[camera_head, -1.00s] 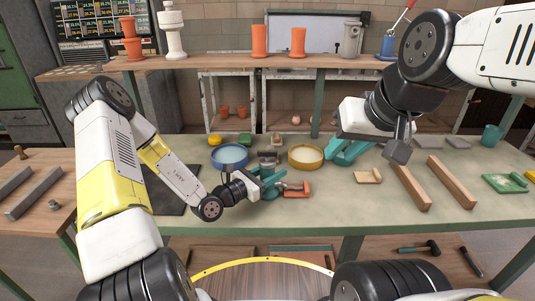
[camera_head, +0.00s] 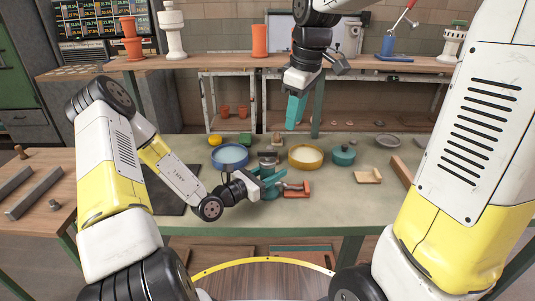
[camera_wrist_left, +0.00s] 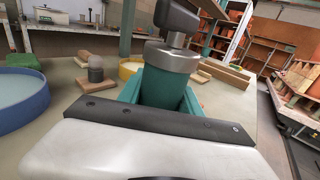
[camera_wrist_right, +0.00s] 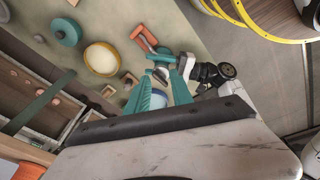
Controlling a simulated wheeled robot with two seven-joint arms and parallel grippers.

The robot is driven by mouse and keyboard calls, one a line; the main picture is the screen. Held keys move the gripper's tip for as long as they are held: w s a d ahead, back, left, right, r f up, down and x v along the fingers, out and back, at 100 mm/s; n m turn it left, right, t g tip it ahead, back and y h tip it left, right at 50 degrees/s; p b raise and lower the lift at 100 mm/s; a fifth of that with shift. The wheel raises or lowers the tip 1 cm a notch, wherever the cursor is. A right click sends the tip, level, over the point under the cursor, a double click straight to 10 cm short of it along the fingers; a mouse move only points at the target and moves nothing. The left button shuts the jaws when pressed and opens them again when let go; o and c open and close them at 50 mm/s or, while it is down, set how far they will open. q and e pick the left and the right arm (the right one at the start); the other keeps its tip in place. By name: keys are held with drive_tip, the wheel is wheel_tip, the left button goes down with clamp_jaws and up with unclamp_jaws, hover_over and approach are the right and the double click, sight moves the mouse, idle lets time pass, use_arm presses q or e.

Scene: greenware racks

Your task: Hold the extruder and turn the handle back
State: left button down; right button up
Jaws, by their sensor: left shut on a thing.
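The extruder stands upright on the table. Its teal body (camera_wrist_left: 162,88) with a grey metal collar (camera_wrist_left: 172,56) fills the middle of the left wrist view. In the head view the grey top (camera_head: 267,156) shows above my left gripper (camera_head: 269,180). My left gripper is shut on the teal body, one finger on each side. My right gripper (camera_head: 295,112) is raised above and behind the extruder, apart from it, pointing down, open and empty.
A blue basin (camera_head: 230,157) and a yellow-rimmed basin (camera_head: 306,157) flank the extruder at the back. A red-orange tool (camera_head: 297,190) lies close at its right. A teal round pot (camera_head: 343,155) and a wooden piece (camera_head: 368,176) lie farther right. The shelf (camera_head: 215,66) runs behind.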

sight(268, 151)
drive_tip(key=w+a+f+n+g, duration=0.1)
drive_tip(key=w+a+f+n, duration=0.1)
drive_tip(key=w+a+f, duration=0.1)
drive_tip(key=w+a+f+n+h, duration=0.1)
drive_tip(key=w+a+f+n, duration=0.2)
drive_tip(key=shift+w+a+n+g, duration=0.3)
drive_tip(key=shift+w+g, duration=0.1)
drive_tip(key=shift+f, duration=3.6)
drive_tip(key=shift+c, duration=0.5)
clamp_jaws()
